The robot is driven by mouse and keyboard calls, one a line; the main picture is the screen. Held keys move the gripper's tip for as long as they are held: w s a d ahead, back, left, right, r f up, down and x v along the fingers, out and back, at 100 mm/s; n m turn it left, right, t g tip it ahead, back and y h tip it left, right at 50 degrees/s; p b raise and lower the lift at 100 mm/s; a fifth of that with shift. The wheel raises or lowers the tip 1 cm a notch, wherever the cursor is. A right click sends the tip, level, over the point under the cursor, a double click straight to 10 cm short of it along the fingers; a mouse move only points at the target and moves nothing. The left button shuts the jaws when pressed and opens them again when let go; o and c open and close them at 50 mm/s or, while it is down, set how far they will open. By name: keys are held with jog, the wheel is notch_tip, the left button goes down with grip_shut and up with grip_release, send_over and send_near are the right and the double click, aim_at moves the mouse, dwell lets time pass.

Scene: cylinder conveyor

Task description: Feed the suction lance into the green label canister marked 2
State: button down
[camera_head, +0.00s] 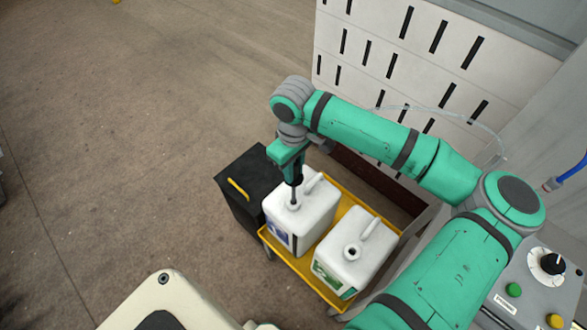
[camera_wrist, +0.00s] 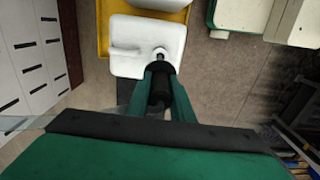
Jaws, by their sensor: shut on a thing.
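The green label canister (camera_head: 352,255) is white, with an open round neck and a handle on top. It stands upright at the right on a yellow tray; no number is readable. A second white canister (camera_head: 313,215) with a blue-purple label stands left of it. My gripper (camera_head: 291,172) is shut on the dark suction lance (camera_head: 296,195), which points down at the neck of the blue-purple label canister. In the wrist view the lance (camera_wrist: 160,92) lies between my fingers and meets that canister's neck (camera_wrist: 159,52). How deep its tip sits is hidden.
The yellow tray (camera_head: 307,277) belongs to a cart beside a slotted white wall panel (camera_head: 400,75). A black box (camera_head: 246,175) with a yellow handle stands left of the canisters. A button panel (camera_head: 535,290) is at lower right. The floor at left is clear.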

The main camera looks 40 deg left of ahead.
jog(key=shift+r, duration=0.15)
dwell(0.3)
jog(key=shift+r, duration=3.4)
jog(key=shift+r, duration=0.15)
jog(key=shift+r, duration=1.85)
jog(key=shift+r, duration=0.1)
jog(key=shift+r, duration=1.9)
